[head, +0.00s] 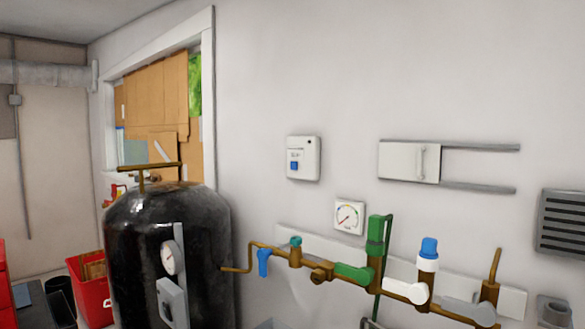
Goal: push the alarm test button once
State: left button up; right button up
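A small white wall box (304,158) is mounted on the wall at the centre of the head view. It has a blue square button (294,166) at its lower left, a small label above it and a small dark dot at its upper right. I cannot read the label, so I cannot tell for certain that this is the alarm test button. Neither of my grippers is in view.
A black tank (165,250) stands left of the box. Below the box, brass pipework with coloured valves (375,235) and a gauge (349,215) juts from the wall. A sliding panel (409,162) is to the right. The wall around the box is clear.

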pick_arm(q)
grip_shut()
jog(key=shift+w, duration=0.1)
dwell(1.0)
